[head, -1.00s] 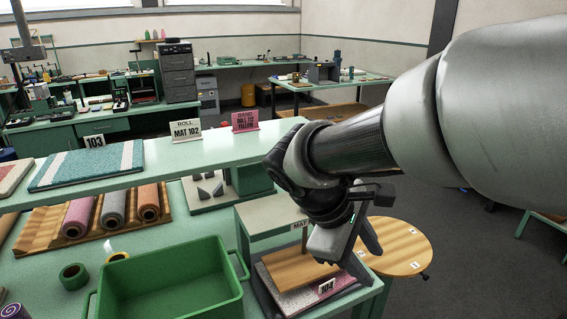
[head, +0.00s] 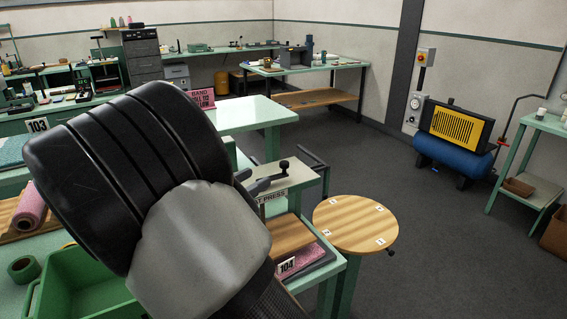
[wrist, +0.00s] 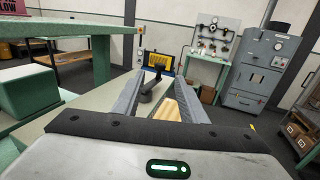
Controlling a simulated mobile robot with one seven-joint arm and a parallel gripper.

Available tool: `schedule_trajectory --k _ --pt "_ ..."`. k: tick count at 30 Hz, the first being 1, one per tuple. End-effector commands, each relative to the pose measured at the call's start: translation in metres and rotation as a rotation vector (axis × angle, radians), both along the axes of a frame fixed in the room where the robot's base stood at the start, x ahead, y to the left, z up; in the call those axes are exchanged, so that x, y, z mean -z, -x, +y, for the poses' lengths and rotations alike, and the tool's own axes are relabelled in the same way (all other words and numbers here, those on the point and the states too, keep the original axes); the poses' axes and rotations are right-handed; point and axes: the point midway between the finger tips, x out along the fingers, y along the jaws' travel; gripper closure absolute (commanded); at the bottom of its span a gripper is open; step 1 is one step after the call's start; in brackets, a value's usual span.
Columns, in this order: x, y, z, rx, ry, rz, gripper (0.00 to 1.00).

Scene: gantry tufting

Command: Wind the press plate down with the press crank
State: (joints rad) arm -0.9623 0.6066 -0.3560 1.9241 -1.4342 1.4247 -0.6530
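The press crank (head: 284,165) is a dark arm with an upright black knob on top of the press at the middle of the head view. In the wrist view the crank (wrist: 158,69) stands between the lines of my two fingers, near their tips. My gripper (wrist: 161,78) is open, with a wide gap and nothing clasped. In the head view my arm hides most of the gripper. The press frame (head: 296,175) carries a sign partly reading "PRESS". The wooden press plate (head: 288,236) sits below the frame top, above a mat labelled 104 (head: 286,265); any gap between them is unclear.
A round wooden table (head: 355,226) with numbered labels stands right of the press. A green bin (head: 80,285) is at lower left. A raised green shelf (wrist: 65,32) runs along the left of the wrist view. Open floor lies to the right.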

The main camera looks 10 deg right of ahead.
Motion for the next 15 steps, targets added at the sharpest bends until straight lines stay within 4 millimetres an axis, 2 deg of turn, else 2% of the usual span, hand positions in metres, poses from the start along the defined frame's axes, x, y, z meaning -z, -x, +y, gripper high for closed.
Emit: schedule_trajectory --k 1,9,15 --pt "0.000 -0.007 -0.011 0.004 0.001 0.000 0.61" --pt "0.000 -0.042 -0.058 0.005 0.001 0.001 0.61" --pt "0.000 -0.061 -0.083 0.002 0.000 0.000 0.61"
